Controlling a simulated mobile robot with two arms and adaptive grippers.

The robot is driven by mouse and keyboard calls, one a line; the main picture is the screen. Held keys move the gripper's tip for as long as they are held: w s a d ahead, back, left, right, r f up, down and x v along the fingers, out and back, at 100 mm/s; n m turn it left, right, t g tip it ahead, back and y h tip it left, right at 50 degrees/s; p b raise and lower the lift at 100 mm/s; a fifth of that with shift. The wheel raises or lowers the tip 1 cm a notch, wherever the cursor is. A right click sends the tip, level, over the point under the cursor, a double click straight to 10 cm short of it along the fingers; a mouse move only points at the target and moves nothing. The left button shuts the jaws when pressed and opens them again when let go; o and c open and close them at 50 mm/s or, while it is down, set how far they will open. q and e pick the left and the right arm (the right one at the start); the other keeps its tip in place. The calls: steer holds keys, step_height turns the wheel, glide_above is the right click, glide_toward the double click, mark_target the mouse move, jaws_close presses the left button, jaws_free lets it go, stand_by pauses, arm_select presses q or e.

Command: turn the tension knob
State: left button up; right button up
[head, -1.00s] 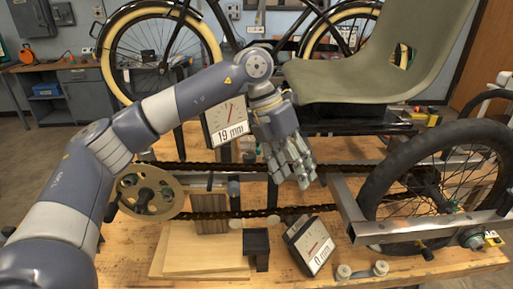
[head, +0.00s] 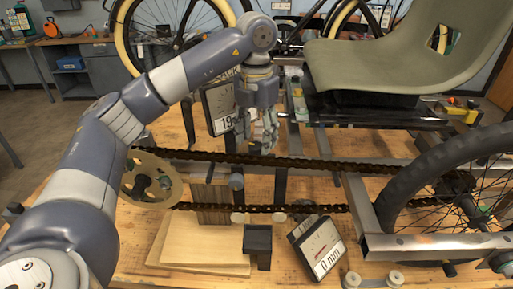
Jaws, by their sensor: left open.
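My left gripper (head: 264,140) points down just above the upper run of the chain (head: 330,165). It is open, with nothing visible between its fingers. A gauge reading about 19 mm (head: 216,107) stands left of it, partly covered by the gripper. A second gauge reading 0 mm (head: 317,248) leans on the bench, lower right. I cannot tell for sure which part is the tension knob; a small grey-blue round piece (head: 237,181) sits just under the upper chain run, below and left of the gripper. My right gripper is not in view.
A tan chainring (head: 135,180) is at the chain's left end, the black-tyred wheel (head: 400,190) at right. A black block (head: 257,239) and wooden boards (head: 190,250) lie in front. A green-grey seat (head: 400,65) rises behind. Bare bench top shows between the chain and the seat.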

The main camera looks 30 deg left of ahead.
mark_target(256, 145)
arm_select(q)
step_height(256, 145, down, 2)
steer(key=shift+s, duration=0.15)
steer(key=shift+f, duration=0.45)
steer(key=c, duration=1.1)
steer(key=shift+o, duration=0.2)
steer(key=shift+m, duration=0.4)
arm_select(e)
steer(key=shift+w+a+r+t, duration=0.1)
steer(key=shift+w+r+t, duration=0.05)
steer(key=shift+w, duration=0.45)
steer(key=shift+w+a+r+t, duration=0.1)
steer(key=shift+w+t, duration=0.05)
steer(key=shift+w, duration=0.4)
